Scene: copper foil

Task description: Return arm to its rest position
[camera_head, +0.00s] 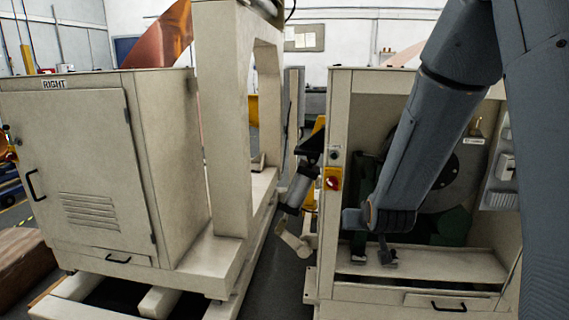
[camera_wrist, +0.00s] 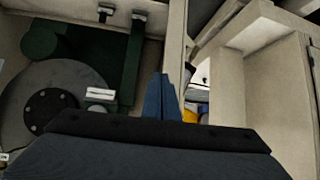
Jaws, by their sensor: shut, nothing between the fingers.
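My gripper (camera_wrist: 163,80) shows in the wrist view as two narrow blue fingers pressed together, with nothing between them. They point toward the edge of a beige cabinet. In the camera_head view my blue-grey arm comes down from the upper right. It bends in front of the open cabinet (camera_head: 338,115). I cannot make out the gripper's fingers there. In the wrist view a grey disc (camera_wrist: 28,85) with a dark hub and green machine parts (camera_wrist: 85,70) lie inside the cabinet, left of the fingers.
A beige cabinet labelled RIGHT (camera_head: 75,150) stands at the left. An upright beige frame (camera_head: 228,120) stands beside it. A narrow gap of floor (camera_head: 285,275) separates the machines. A red and yellow switch (camera_head: 333,179) sits on the open cabinet's post. Copper foil (camera_head: 165,40) shows behind.

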